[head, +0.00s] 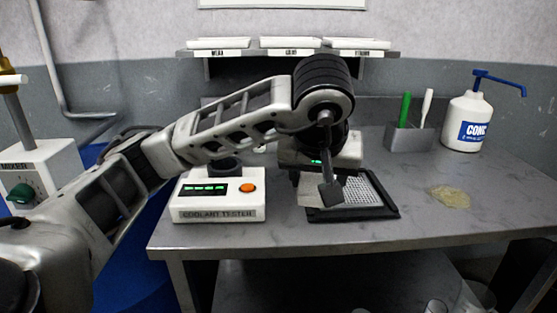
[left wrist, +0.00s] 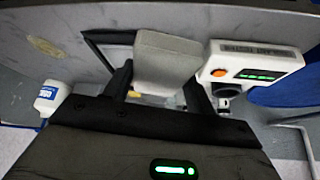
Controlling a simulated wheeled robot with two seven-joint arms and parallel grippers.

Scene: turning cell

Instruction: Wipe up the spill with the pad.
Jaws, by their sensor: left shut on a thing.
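The spill (head: 450,196) is a flat, pale yellowish patch on the right part of the grey bench. It also shows at the upper left of the left wrist view (left wrist: 47,47). My left gripper (head: 311,178) is shut on the pad, a light grey block (left wrist: 165,62). In the head view the pad (head: 307,194) is partly hidden by my wrist. It is over or beside the left part of the black-framed mesh tray (head: 391,211); I cannot tell whether it touches the tray. The spill lies apart, to the right of the gripper. My right gripper is not in view.
The coolant tester (head: 219,196) stands left of the tray. A grey holder (head: 409,138) with green and white handles and a white pump bottle (head: 467,123) stand at the back right. A shelf (head: 290,53) holds labelled trays. The bench between tray and spill is clear.

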